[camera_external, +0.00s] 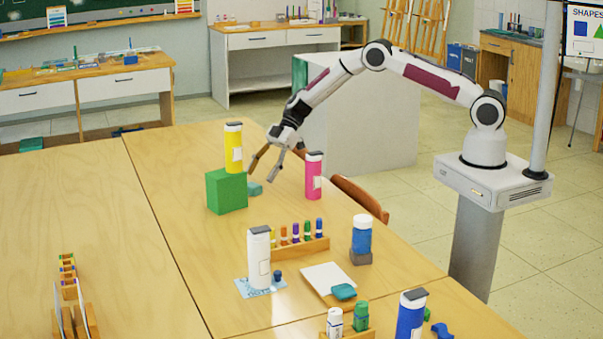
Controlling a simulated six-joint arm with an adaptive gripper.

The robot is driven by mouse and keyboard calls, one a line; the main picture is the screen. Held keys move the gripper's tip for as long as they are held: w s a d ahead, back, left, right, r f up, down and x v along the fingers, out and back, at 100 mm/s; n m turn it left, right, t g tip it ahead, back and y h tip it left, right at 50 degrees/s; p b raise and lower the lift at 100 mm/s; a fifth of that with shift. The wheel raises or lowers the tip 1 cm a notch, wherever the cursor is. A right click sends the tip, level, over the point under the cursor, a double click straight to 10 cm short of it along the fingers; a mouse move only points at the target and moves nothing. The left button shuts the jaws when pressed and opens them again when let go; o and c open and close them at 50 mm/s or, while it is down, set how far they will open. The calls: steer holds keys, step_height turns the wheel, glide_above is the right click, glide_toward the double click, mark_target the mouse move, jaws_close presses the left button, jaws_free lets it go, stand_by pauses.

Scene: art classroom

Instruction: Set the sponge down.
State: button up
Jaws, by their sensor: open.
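A small teal block, which looks like the sponge (254,188), rests on the wooden table beside the green cube (227,191). My gripper (262,174) is just above it, pointing down and to the left. Its fingers are spread apart with nothing held between them. I cannot tell whether a fingertip touches the block. A second teal block (343,292) lies farther forward, at the edge of a white pad (322,277).
A yellow bottle (233,148) stands on the green cube, left of my gripper. A pink bottle (314,176) stands close on its right. A white bottle (259,258), a paint rack (300,248) and a blue bottle (361,235) stand nearer. The left table (80,215) is mostly clear.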

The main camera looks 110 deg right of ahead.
mark_target(254, 184)
steer(key=shift+a+x, duration=0.15)
steer(key=shift+x, duration=0.7)
steer(key=shift+a+x, duration=0.2)
steer(key=shift+x, duration=0.7)
steer(key=shift+w+a+f, duration=0.2)
steer(key=shift+w+f, duration=0.15)
steer(key=shift+w, duration=0.3)
steer(key=c, duration=1)
steer(key=shift+r, duration=5)
